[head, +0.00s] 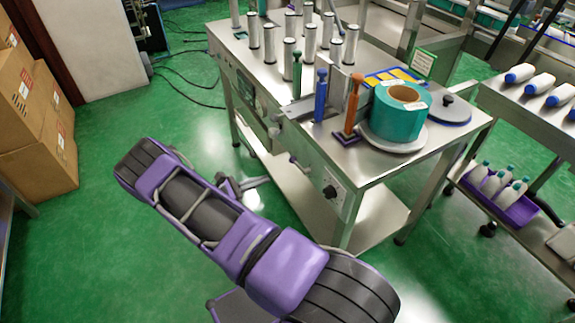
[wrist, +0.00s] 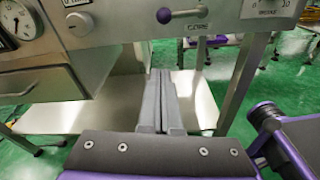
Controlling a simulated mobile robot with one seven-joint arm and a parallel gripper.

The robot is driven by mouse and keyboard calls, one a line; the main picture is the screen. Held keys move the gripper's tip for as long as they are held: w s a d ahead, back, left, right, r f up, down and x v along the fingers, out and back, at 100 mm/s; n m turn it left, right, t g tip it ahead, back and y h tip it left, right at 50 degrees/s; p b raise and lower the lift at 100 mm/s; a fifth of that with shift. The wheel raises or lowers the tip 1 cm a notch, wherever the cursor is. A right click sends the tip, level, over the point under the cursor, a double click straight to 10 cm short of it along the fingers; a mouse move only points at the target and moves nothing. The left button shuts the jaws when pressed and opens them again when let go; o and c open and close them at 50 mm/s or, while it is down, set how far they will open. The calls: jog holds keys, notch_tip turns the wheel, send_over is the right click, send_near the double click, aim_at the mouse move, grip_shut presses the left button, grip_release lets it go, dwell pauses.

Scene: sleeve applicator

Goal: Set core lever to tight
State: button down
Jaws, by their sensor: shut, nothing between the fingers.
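The core lever has a dark purple ball knob (wrist: 166,15) on a thin rod that runs right along the machine's front panel (wrist: 120,30). The CORE label (wrist: 198,27) is just below the rod. My gripper (wrist: 161,75) is shut and empty, its two grey fingers side by side. The fingers appear below the knob and apart from it. In the head view the lever is small on the machine's front, and its setting is hard to read.
A brake dial (head: 333,192) is right of the lever. A gauge (wrist: 17,20) and a white knob (wrist: 80,24) sit left. The table (head: 385,165) carries a teal roll (head: 392,125) and several metal cylinders. A lower shelf (wrist: 80,117) extends below. Green floor is open at left.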

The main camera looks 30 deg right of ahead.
aim_at(298, 165)
jog(key=shift+d, duration=0.1)
jog(key=s+d+r, duration=0.1)
jog(key=d+r, duration=0.1)
jog(key=d, duration=0.7)
jog(key=shift+r, duration=0.25)
